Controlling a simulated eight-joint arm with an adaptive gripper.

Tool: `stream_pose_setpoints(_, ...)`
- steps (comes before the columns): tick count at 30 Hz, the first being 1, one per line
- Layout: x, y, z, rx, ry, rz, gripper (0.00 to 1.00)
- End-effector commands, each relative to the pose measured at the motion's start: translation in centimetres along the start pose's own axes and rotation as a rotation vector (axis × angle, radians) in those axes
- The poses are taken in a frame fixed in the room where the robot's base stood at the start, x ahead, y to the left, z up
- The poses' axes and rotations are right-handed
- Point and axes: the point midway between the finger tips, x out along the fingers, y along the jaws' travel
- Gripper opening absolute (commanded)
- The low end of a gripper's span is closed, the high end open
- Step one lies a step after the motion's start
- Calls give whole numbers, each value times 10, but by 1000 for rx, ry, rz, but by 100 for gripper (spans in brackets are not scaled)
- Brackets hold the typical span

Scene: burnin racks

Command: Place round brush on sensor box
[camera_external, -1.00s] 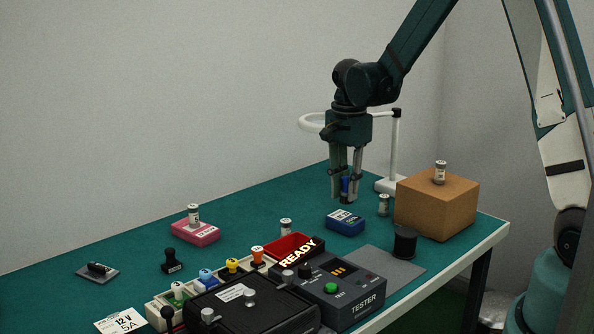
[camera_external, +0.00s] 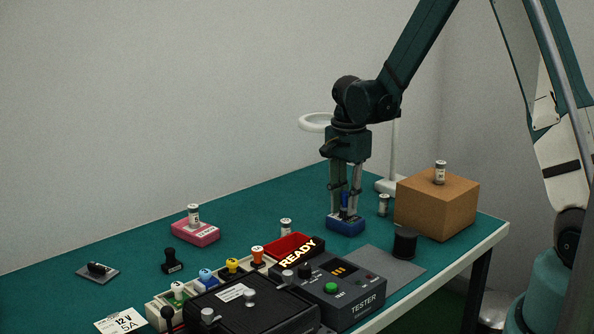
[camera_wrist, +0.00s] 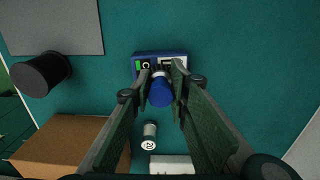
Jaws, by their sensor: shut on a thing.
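The round brush (camera_external: 344,201) has a blue handle and stands upright between the fingers of my gripper (camera_external: 344,213), which is shut on it. The sensor box, a small blue box (camera_external: 345,226) with a printed top, lies directly below on the green table. The brush's lower end is at the box top; I cannot tell whether it touches. In the wrist view, the blue brush (camera_wrist: 160,93) is seen end-on between the fingers, over the near edge of the blue box (camera_wrist: 146,55). The fingers hide part of the box.
A cardboard box (camera_external: 437,209) with a small canister stands at right, beside another canister (camera_external: 383,205). A white ring-topped stand (camera_external: 393,150) is behind. A tester (camera_external: 340,292) and red bin (camera_external: 290,243) are in front.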

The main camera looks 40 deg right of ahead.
Motion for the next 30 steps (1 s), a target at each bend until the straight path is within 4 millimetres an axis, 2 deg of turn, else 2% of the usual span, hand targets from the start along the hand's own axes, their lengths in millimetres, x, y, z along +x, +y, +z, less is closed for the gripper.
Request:
stream_pose_setpoints(3,4,0,0,0,0,0,6)
stream_pose_setpoints(4,3,0,0,0,0,0,21)
stream_pose_setpoints(7,2,0,0,0,0,0,33)
stream_pose_setpoints(23,-2,0,0,0,0,0,33)
stream_pose_setpoints(30,-20,0,0,0,0,0,33)
